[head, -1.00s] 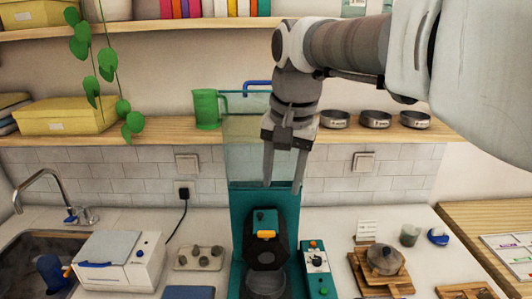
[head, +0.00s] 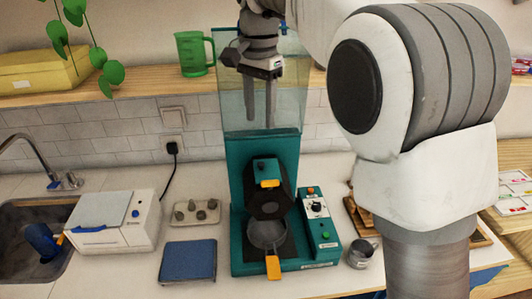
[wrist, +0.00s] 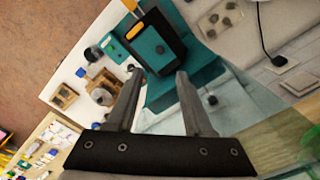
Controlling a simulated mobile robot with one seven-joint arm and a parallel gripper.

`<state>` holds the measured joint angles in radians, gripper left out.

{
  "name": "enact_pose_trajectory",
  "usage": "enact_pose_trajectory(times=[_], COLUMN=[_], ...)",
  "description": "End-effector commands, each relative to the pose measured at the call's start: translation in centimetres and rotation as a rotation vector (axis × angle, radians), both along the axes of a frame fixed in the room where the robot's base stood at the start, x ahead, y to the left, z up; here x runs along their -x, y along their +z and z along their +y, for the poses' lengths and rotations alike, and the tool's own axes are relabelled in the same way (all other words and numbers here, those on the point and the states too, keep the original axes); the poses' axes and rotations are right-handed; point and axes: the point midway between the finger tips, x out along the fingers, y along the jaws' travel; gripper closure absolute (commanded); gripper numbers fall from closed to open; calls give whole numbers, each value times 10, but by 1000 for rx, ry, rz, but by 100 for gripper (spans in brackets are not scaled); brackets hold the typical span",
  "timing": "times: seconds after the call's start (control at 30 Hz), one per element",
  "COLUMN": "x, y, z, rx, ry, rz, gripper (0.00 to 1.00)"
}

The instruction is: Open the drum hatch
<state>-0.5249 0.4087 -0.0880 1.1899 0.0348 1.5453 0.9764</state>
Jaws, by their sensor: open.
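The teal machine (head: 240,165) stands on the counter, with a clear pane (head: 232,100) at its upper part. Its dark rounded drum (head: 268,203) has a teal top piece and an orange handle (head: 268,183); I cannot tell which part is the hatch edge. In the wrist view, the orange handle (wrist: 133,31) shows beyond my fingers. A grey pan (head: 264,235) with its own orange handle (head: 273,267) sits below the drum. My gripper (head: 260,115) is open and empty, pointing down above the drum and apart from it. Its two fingers also show in the wrist view (wrist: 159,75).
A control box (head: 318,225) with knobs adjoins the machine's right side, and a metal cup (head: 361,253) stands beyond it. A blue pad (head: 188,261), a knobbed tray (head: 196,212) and a white appliance (head: 110,222) stand left. A green jug (head: 195,54) is on the shelf.

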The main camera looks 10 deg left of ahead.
Motion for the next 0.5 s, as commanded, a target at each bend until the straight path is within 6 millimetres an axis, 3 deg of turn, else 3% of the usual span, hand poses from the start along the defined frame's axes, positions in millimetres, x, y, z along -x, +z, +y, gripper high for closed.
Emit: enact_pose_trajectory(times=[0.5], x=[1], y=[-92], z=[0], rx=[0], ry=[2], rz=[1], gripper=[48])
